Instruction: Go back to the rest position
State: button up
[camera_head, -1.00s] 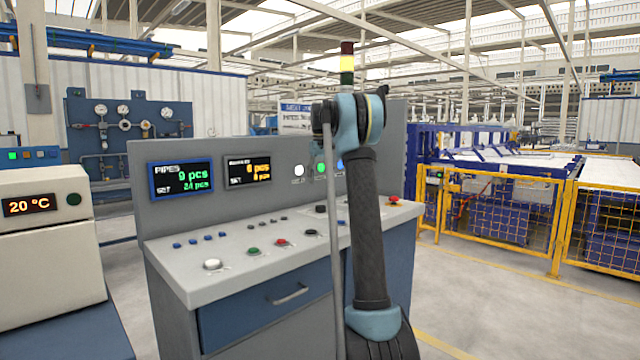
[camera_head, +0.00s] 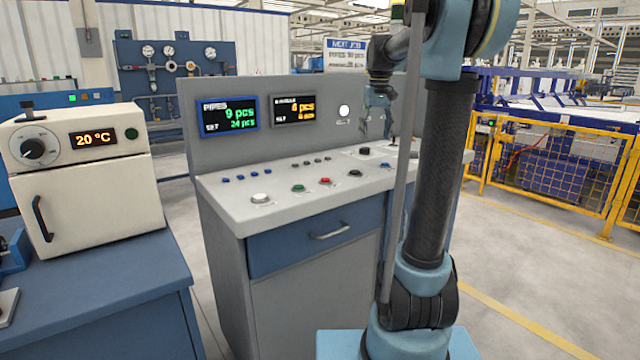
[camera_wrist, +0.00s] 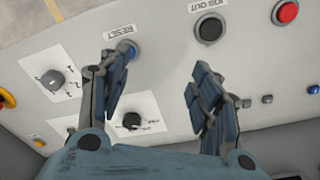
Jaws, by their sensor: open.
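My gripper (camera_wrist: 158,97) is open and empty in the wrist view, its two fingers spread over the control panel. In the head view my gripper (camera_head: 376,112) hangs from my folded arm above the right part of the console (camera_head: 300,290). In the wrist view a blue button marked RESET (camera_wrist: 128,50) lies just beyond the left finger.
The upright panel carries a PIPES display (camera_head: 229,115) reading 9 pcs and a second display (camera_head: 294,109). A cream oven (camera_head: 80,180) showing 20 °C stands on a blue bench at left. Yellow fencing (camera_head: 560,190) stands at right, with open floor before it.

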jog(key=s+f, duration=1.4)
jog(key=s, duration=0.3)
jog(key=s+f+m+t, duration=0.1)
jog(key=s+f, duration=1.2)
jog(key=s, duration=0.5)
jog(key=shift+f, duration=0.35)
